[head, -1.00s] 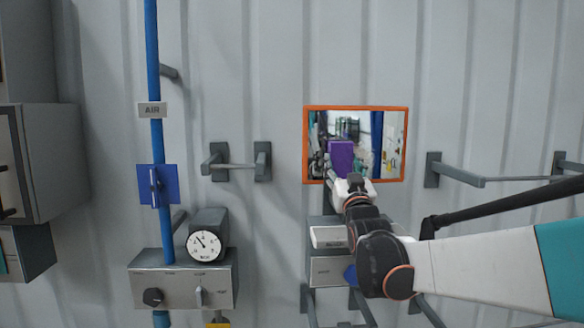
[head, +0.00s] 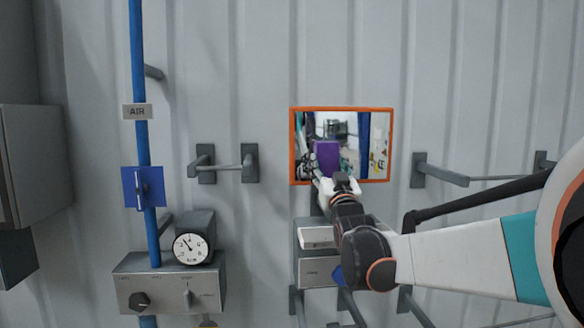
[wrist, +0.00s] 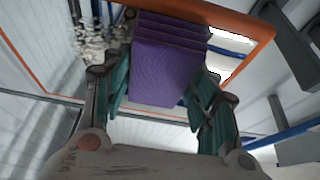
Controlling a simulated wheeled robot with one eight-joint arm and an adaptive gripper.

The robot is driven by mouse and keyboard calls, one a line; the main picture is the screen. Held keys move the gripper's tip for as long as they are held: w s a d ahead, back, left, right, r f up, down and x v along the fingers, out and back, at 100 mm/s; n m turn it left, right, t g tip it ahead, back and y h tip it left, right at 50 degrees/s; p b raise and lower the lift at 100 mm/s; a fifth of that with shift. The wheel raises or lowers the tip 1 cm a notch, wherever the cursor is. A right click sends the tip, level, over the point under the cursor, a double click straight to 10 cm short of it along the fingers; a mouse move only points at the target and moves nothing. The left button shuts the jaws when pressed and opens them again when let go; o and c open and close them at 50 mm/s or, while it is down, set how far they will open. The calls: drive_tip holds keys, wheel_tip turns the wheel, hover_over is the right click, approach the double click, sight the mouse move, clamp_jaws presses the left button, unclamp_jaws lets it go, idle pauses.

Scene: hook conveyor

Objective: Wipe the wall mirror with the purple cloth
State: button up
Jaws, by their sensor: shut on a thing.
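The wall mirror (head: 378,135) has an orange frame and hangs on the grey ribbed wall. The purple cloth (head: 326,157) is a folded block in front of the lower left part of the mirror. In the wrist view the cloth (wrist: 165,60) sits between the two green-padded fingers of my gripper (wrist: 160,95). My gripper is shut on it, and it also shows in the head view (head: 325,176) at the mirror's lower edge. I cannot tell whether the cloth touches the glass. The cloth and gripper hide part of the mirror.
A blue air pipe (head: 138,90) runs up the wall at left, above a box with a gauge (head: 190,247). Grey wall bars (head: 222,167) stick out left of the mirror and more (head: 445,172) to its right. A grey box (head: 318,268) is below the mirror.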

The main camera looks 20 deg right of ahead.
sight(360, 158)
drive_tip(key=shift+s+d+b, duration=0.2)
drive_tip(key=shift+s+d, duration=0.25)
drive_tip(key=shift+d, duration=1.2)
drive_tip(key=shift+s+d+b, duration=0.25)
drive_tip(key=shift+s+d, duration=0.25)
drive_tip(key=shift+d, duration=1.15)
drive_tip(key=shift+s+d+b, duration=0.2)
drive_tip(key=shift+s+d, duration=0.25)
drive_tip(key=shift+d, duration=1.2)
drive_tip(key=shift+w+a+b, duration=0.1)
drive_tip(key=shift+w+a, duration=0.4)
drive_tip(key=shift+a, duration=1.2)
drive_tip(key=shift+w+a+b, duration=0.1)
drive_tip(key=shift+w+a, duration=0.35)
drive_tip(key=shift+a, duration=1.2)
drive_tip(key=shift+w+a+b, duration=0.1)
drive_tip(key=shift+w+a, duration=0.4)
drive_tip(key=shift+a, duration=1.2)
drive_tip(key=shift+r, duration=0.1)
drive_tip(key=shift+r+p, duration=0.7)
drive_tip(key=shift+r, duration=0.3)
drive_tip(key=shift+s+d+b, duration=0.2)
drive_tip(key=shift+s+d, duration=0.3)
drive_tip(key=shift+d, duration=1.15)
drive_tip(key=shift+s+d+b, duration=0.15)
drive_tip(key=shift+s+d, duration=0.35)
drive_tip(key=shift+d, duration=1.2)
drive_tip(key=shift+s+d+b, duration=0.2)
drive_tip(key=shift+s+d, duration=0.3)
drive_tip(key=shift+d, duration=1.15)
